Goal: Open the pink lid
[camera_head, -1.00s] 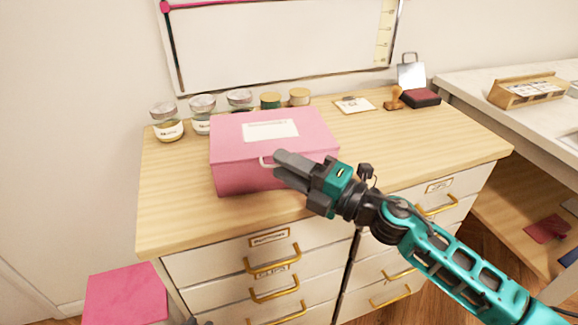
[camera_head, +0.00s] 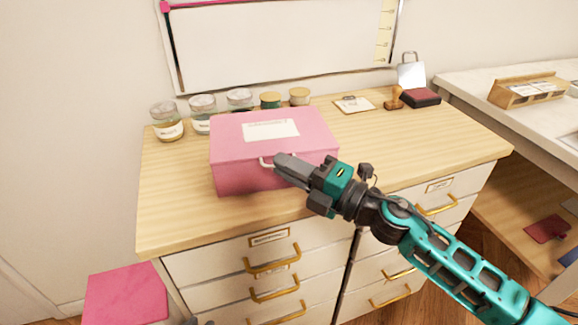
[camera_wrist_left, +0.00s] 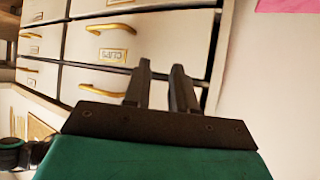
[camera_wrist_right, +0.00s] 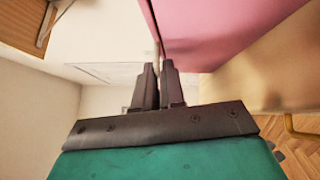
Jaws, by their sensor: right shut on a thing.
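The pink box stands on the wooden top of the drawer cabinet, with its pink lid (camera_head: 235,128) down and a pale label on it. A small light handle (camera_head: 264,162) sits on the lid's front edge. My right gripper (camera_head: 279,166) is shut on this handle at the front of the box, and its fingers hide part of it. My left gripper (camera_wrist_left: 162,72) shows in the left wrist view, open and empty, in front of the drawers.
Glass jars (camera_head: 167,122) and small lidded pots (camera_head: 299,96) stand behind the box. A stamp (camera_head: 394,98), a dark red pad (camera_head: 421,97) and a clipboard (camera_head: 354,105) lie at the back right. The cabinet top (camera_head: 420,140) is clear right of the box.

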